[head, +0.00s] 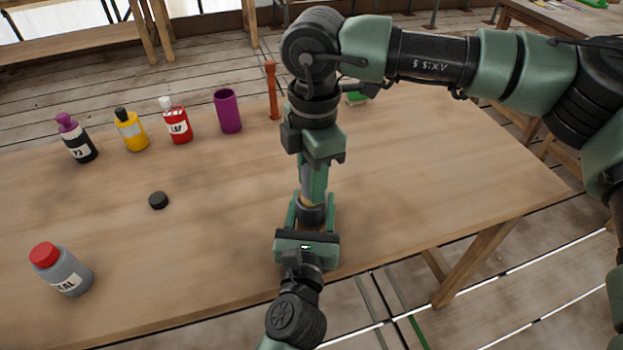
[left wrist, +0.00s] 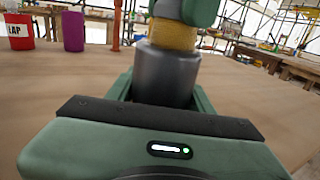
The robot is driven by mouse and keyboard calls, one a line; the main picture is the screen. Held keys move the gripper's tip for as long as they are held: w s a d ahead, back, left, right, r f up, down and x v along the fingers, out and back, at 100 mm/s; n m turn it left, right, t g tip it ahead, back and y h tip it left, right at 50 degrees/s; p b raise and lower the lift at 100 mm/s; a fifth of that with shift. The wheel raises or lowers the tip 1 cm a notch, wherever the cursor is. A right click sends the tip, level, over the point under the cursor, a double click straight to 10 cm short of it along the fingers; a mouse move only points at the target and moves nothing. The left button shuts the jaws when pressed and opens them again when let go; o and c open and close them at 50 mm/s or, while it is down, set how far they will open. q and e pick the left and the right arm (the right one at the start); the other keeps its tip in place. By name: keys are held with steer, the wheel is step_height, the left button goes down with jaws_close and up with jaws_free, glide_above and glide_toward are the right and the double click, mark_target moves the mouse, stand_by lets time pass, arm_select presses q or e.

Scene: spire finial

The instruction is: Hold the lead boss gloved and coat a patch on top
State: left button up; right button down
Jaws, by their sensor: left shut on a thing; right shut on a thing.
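The lead boss looks to be the dark grey cylinder (left wrist: 166,75) standing upright in the left wrist view. My left gripper (head: 312,222) is shut around it low over the table's near edge. My right gripper (head: 314,172) points straight down above it, shut on a tan-yellow piece (left wrist: 173,34). That piece sits right over the boss's top and looks to touch it; the head view cannot settle this. The boss's top face is hidden. A grey bottle (head: 70,273) with a red cap and a label ending in "EAL" stands at the left.
On the wooden table (head: 430,180) stand black (head: 80,148), yellow (head: 131,132) and red (head: 178,125) bottles, a purple cup (head: 228,112) and an orange-brown upright tool (head: 271,90). A small black disc (head: 158,200) lies nearer. A green item (head: 357,98) is behind my right arm. The table's right side is clear.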

steer(key=shift+w+r, duration=0.1)
steer(key=shift+w, duration=0.65)
steer(key=shift+s, duration=1.1)
steer(key=shift+w, duration=1.1)
steer(key=shift+s, duration=0.55)
steer(key=d+r, duration=0.5)
steer(key=r, duration=0.2)
arm_select(q)
steer(key=o, duration=1.6)
